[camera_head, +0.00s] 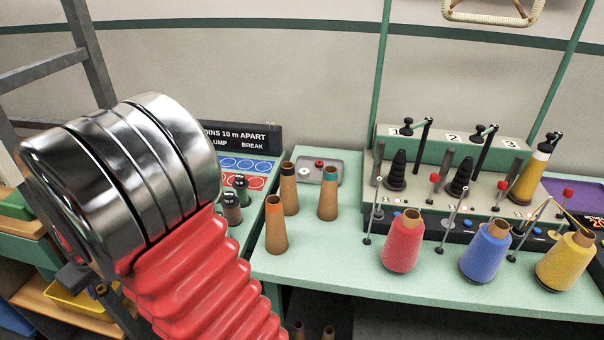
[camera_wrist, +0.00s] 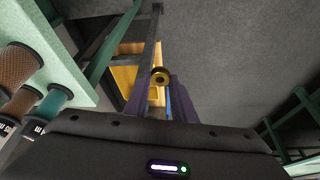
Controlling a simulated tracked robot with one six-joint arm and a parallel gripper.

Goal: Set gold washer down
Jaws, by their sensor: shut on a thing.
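In the wrist view, the gold washer (camera_wrist: 161,76) is a small brass-coloured ring with a dark hole. It sits between the tips of my gripper (camera_wrist: 161,84), whose two dark purple fingers are shut on it. Behind it in that view are a wooden shelf and a yellow bin, with grey floor to the right; I cannot tell the gap between the washer and any surface. In the head view, my red and chrome arm covers most of the gripper.
The green table (camera_head: 330,275) carries brown cones (camera_head: 276,225), a grey tray (camera_head: 322,168) with small washers, and red (camera_head: 403,245), blue (camera_head: 486,252) and yellow (camera_head: 565,262) yarn cones before a numbered machine. Wooden shelving (camera_head: 60,322) with bins stands at the left, beside a dark ladder frame (camera_head: 92,60).

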